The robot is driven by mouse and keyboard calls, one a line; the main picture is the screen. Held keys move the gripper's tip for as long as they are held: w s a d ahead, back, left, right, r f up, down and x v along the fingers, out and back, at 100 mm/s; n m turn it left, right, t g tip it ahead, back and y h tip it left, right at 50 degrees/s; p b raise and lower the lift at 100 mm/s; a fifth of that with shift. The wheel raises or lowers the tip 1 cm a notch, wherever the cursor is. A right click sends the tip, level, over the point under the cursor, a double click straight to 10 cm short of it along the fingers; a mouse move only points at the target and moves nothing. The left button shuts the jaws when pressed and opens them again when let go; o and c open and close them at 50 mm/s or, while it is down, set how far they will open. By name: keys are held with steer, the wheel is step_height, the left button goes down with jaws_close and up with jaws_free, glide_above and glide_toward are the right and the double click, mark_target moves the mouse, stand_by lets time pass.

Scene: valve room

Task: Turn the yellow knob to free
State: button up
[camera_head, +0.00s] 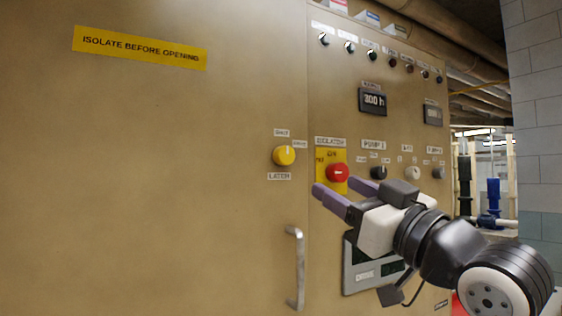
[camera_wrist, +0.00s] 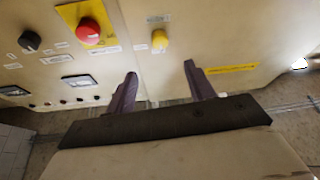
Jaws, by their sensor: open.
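The yellow knob (camera_head: 284,156) is on the tan cabinet door, with a small label above it, one to its right and a "LATCH" label below it. In the wrist view the yellow knob (camera_wrist: 159,40) lies beyond the fingertips, between them. My gripper (camera_head: 340,190) is open and empty, to the right of and below the yellow knob in the head view, apart from it. Its two purple fingers also show in the wrist view (camera_wrist: 160,70). The knob's exact pointer setting is too small to read.
A red knob (camera_head: 338,173) on a yellow plate sits right of the yellow knob, close behind my fingers in the picture. Black knob (camera_head: 378,172) and grey knob (camera_head: 412,173) follow. A door handle (camera_head: 296,268) stands below.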

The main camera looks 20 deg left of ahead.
mark_target(288, 157)
steer(key=p+x, duration=0.5)
steer(key=x, duration=0.7)
steer(key=shift+a+r, duration=0.1)
steer(key=shift+r, duration=0.15)
steer(key=shift+w+a+r, duration=0.1)
steer(key=shift+w+a, duration=0.3)
steer(key=shift+a, duration=0.15)
steer(key=shift+c, duration=0.3)
steer(key=c, duration=0.9)
